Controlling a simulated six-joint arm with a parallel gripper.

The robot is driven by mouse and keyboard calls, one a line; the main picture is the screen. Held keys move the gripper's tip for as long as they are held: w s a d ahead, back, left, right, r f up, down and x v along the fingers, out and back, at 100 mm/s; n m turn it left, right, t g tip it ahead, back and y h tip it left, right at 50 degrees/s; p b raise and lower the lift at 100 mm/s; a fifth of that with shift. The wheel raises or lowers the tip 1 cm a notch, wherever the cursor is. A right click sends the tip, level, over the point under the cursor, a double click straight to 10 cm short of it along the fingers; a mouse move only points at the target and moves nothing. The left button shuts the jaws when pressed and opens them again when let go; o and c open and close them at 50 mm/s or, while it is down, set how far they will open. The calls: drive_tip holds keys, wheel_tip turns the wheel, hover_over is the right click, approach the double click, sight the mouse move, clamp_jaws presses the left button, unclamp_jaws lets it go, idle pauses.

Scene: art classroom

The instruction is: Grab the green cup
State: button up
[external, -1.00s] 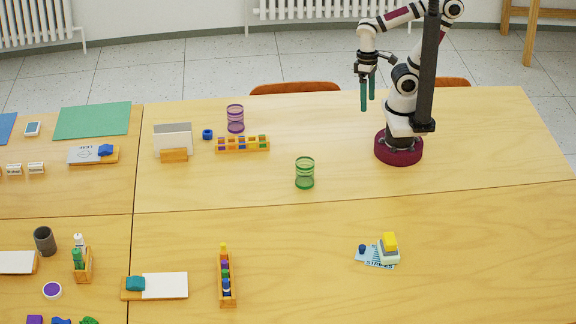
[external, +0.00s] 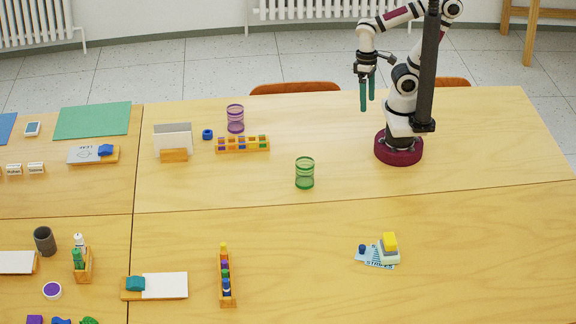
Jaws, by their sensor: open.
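The green cup (external: 305,173) is see-through with darker green bands. It stands upright on the wooden table (external: 330,225), left of and nearer the camera than my arm's base. My gripper (external: 367,104) has two green fingers pointing down, parted and with nothing between them. It hangs in the air to the upper right of the cup, well apart from it.
A purple cup (external: 235,118) stands behind a wooden rack of small coloured pieces (external: 242,144). A card holder (external: 173,141) is further left. Stacked blocks (external: 389,247) sit on a blue card at the front right. The table around the green cup is clear.

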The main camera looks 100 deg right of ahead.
drive_tip(key=w+a+f+m+g+y, duration=0.1)
drive_tip(key=w+m+g+y, duration=0.1)
drive_tip(key=w+m+y, duration=0.15)
drive_tip(key=m+t+y, duration=0.5)
drive_tip(key=m+y, duration=0.3)
drive_tip(key=m, duration=0.3)
approach(306, 165)
drive_tip(key=shift+m+h, duration=0.25)
drive_tip(key=x, duration=1.3)
drive_tip(key=c, duration=1.3)
drive_tip(key=shift+r, duration=0.1)
drive_tip(key=shift+c, duration=0.2)
drive_tip(key=shift+r, duration=0.1)
